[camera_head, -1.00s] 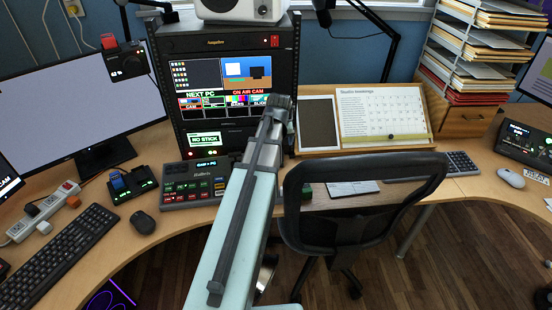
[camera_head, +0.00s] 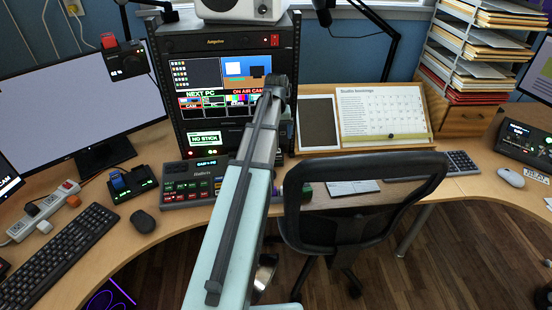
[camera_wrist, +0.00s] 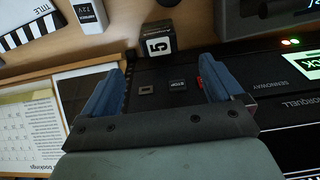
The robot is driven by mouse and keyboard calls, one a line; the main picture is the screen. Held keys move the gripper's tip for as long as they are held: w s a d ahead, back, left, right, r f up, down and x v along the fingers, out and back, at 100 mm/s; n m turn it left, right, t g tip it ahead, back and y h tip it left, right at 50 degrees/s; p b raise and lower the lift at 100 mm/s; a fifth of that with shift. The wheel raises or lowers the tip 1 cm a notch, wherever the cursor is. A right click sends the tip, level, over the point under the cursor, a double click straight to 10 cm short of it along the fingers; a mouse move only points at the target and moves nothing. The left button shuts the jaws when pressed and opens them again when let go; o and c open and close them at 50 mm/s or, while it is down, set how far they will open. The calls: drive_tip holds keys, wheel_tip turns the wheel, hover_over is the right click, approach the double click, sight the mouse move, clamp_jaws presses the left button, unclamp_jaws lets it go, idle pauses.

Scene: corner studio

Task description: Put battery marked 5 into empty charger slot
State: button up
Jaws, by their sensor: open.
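The battery marked 5 (camera_wrist: 158,38) is a dark block with a white label, in the upper middle of the wrist view. My gripper (camera_wrist: 158,75) has blue fingers spread wide, and nothing is held between them. The battery lies just beyond the fingertips, roughly in line with the gap and apart from both. The charger (camera_head: 134,184) sits on the desk at left in the head view, with a blue battery (camera_head: 117,181) in its left side and green lights. Its right side looks vacant, though small. My arm hides the gripper and the marked battery in the head view.
A black equipment rack (camera_head: 170,75) with screens stands behind my arm. A control panel (camera_head: 190,192) and mouse (camera_head: 143,221) lie near the charger. A white box (camera_wrist: 88,15) and clapperboard (camera_wrist: 32,28) lie near the marked battery. A chair (camera_head: 360,205) stands at right.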

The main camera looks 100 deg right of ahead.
drive_tip(key=shift+s+d+f, duration=0.1)
drive_tip(key=shift+d+f, duration=0.15)
drive_tip(key=shift+f, duration=1.55)
drive_tip(key=shift+w+d+f, duration=0.1)
drive_tip(key=shift+d+f, duration=0.1)
drive_tip(key=shift+f, duration=1.6)
drive_tip(key=shift+s+d+f, duration=0.1)
drive_tip(key=shift+d+f, duration=0.15)
drive_tip(key=shift+f, duration=1.55)
drive_tip(key=shift+c, duration=0.3)
drive_tip(key=c, duration=1.3)
wheel_tip(320, 180, up, 12)
drive_tip(key=shift+f, duration=0.1)
drive_tip(key=shift+c, duration=0.2)
drive_tip(key=a, duration=1.8)
